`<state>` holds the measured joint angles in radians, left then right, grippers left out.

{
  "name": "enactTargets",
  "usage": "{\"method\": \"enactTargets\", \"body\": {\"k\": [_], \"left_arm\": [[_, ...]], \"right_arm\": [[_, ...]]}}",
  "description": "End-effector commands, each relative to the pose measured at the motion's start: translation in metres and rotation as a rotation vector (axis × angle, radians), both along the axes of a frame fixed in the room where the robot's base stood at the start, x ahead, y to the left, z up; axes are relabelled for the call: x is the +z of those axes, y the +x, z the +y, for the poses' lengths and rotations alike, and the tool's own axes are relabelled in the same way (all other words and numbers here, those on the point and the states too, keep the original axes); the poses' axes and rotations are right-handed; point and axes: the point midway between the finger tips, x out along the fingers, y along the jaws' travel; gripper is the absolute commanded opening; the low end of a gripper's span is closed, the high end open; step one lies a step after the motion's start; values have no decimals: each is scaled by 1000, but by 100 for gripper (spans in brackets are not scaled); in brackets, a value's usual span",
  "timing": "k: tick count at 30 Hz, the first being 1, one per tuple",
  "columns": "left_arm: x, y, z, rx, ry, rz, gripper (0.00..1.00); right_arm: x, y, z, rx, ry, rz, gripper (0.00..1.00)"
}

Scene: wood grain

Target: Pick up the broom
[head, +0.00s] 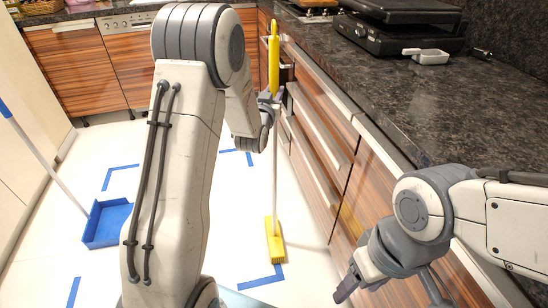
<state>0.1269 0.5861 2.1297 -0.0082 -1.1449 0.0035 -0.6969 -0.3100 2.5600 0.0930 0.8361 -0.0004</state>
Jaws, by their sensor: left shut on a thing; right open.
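The broom has a yellow upper handle (273,62), a pale stick (275,170) and a yellow brush head (275,243). It stands nearly upright, close to the wooden drawer fronts. My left gripper (272,97) is shut on the broom near the lower end of the yellow handle. The brush head is at the floor; I cannot tell whether it touches. My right gripper (392,292) is open and empty at the lower right, apart from the broom. My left arm hides part of the floor left of the broom.
A blue dustpan (108,222) with a long pale stick stands on the left of the white floor. Blue tape marks (121,176) lie on the floor.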

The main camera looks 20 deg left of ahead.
Motion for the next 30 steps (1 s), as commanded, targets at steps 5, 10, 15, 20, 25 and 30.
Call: {"method": "enactTargets", "body": {"k": [5,10,15,20,25,30], "left_arm": [[11,1,0,0,1,-9,0],[25,0,0,0,1,-9,0],[39,1,0,0,1,-10,0],[49,-5,-7,-3,2,-7,0],[58,-17,-19,-3,1,-7,0],[75,-35,-38,-4,0,-8,0]], "right_arm": [[3,0,0,0,0,0,65],[6,0,0,0,0,0,65],[9,0,0,0,0,0,65],[11,0,0,0,0,0,65],[13,0,0,0,0,0,65],[16,0,0,0,0,0,65]]}}
